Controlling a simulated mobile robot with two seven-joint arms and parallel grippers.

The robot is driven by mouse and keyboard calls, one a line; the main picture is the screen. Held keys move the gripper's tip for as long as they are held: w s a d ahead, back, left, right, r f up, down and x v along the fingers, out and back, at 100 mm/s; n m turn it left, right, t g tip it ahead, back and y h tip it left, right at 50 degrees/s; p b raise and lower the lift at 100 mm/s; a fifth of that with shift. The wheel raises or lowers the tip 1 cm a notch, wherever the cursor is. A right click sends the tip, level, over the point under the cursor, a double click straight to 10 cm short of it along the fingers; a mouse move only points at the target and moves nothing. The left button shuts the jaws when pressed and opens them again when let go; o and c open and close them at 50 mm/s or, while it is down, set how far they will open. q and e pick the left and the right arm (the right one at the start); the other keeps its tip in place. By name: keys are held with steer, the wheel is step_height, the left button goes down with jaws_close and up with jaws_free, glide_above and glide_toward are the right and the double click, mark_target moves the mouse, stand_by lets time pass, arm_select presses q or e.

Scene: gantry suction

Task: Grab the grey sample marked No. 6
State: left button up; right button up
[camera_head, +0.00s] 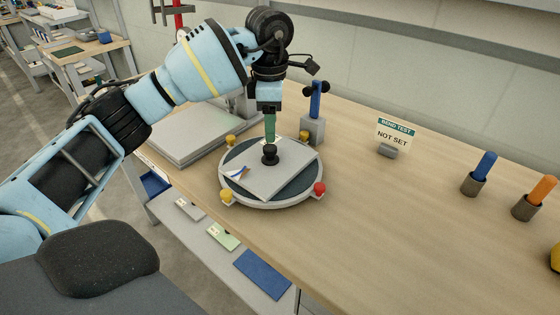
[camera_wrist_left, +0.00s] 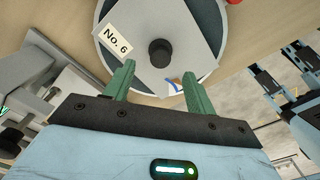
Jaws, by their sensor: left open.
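The grey sample (camera_head: 287,178) is a flat square plate with a black knob (camera_head: 270,155) on top. It lies on a round turntable (camera_head: 231,183) on the bench. In the left wrist view the sample (camera_wrist_left: 190,35) bears a white label reading No. 6 (camera_wrist_left: 117,40), and the knob (camera_wrist_left: 161,52) stands at its middle. My left gripper (camera_head: 270,139) points down right over the knob. In the wrist view its green fingers (camera_wrist_left: 158,76) are open and apart, with the knob beyond the gap between them. I cannot tell whether the fingertips touch the knob.
A blue-handled tool in a grey block (camera_head: 313,128) stands close behind the turntable. A grey slab (camera_head: 190,135) lies to the left. A sign reading NOT SET (camera_head: 392,137) and cups with blue (camera_head: 485,167) and orange (camera_head: 541,191) handles stand right. The bench's front middle is clear.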

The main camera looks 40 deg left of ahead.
mark_target(270, 147)
arm_select(q)
steer(key=shift+s+a+f, duration=0.1)
steer(key=shift+f, duration=1.85)
steer(key=shift+s+a+f, duration=0.1)
steer(key=shift+f, duration=1.85)
jaws_close()
steer(key=shift+r, duration=0.15)
steer(key=shift+r, duration=0.45)
step_height(270, 147, up, 2)
steer(key=shift+r, duration=0.15)
steer(key=s+d, duration=0.3)
steer(key=s, duration=0.4)
steer(key=s+d+r, duration=0.1)
steer(key=s+d, duration=0.2)
steer(key=s, duration=0.4)
steer(key=shift+s+d+r+b, duration=0.2)
steer(key=shift+s+r+b, duration=0.1)
steer(key=shift+s, duration=0.05)
